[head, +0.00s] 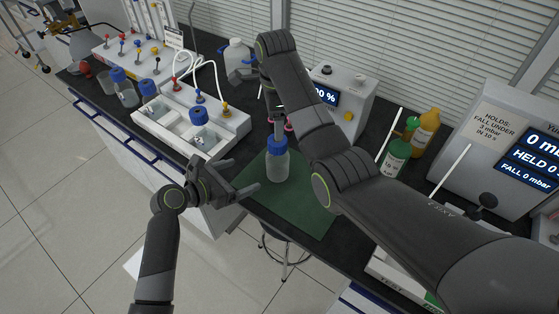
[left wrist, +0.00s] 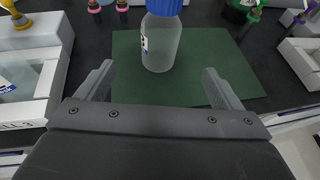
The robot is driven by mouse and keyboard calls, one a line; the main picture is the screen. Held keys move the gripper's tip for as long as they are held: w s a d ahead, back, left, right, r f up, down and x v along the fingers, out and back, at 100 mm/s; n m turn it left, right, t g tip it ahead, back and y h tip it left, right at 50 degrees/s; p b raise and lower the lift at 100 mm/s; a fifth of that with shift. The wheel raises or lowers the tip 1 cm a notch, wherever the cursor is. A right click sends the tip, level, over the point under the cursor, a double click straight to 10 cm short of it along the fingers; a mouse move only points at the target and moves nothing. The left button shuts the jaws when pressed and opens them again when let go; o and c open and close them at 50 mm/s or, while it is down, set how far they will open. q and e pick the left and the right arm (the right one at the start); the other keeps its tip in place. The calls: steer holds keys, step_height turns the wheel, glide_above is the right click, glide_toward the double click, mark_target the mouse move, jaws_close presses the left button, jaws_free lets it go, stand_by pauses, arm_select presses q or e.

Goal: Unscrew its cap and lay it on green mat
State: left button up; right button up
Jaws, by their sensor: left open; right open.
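A clear bottle (head: 277,168) with a blue cap (head: 277,146) stands upright on the green mat (head: 308,208). The cap is on the bottle. In the left wrist view the bottle (left wrist: 160,45) stands beyond my open fingers, with its blue cap (left wrist: 165,5) cut by the top edge, on the mat (left wrist: 205,88). My left gripper (head: 243,180) is open and empty, just left of the bottle and apart from it. My right gripper (head: 279,126) points down right above the cap and is open; whether its fingers touch the cap is hard to tell.
A white bath unit (head: 190,125) holding blue-capped bottles is at left. A display box (head: 340,100) stands behind the mat. Green (head: 396,158) and yellow (head: 425,132) bottles and a large display unit (head: 510,135) are at right. The mat's front part is clear.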

mark_target(278, 162)
arm_select(q)
steer(key=x, duration=1.5)
steer(key=shift+f, duration=0.1)
arm_select(e)
steer(key=shift+w+d, duration=0.1)
steer(key=shift+d, duration=0.05)
arm_select(q)
jaws_close()
arm_select(e)
steer(key=m, duration=0.8)
steer(key=shift+f+m, duration=0.1)
steer(key=shift+m, duration=0.2)
steer(key=shift+f, duration=4)
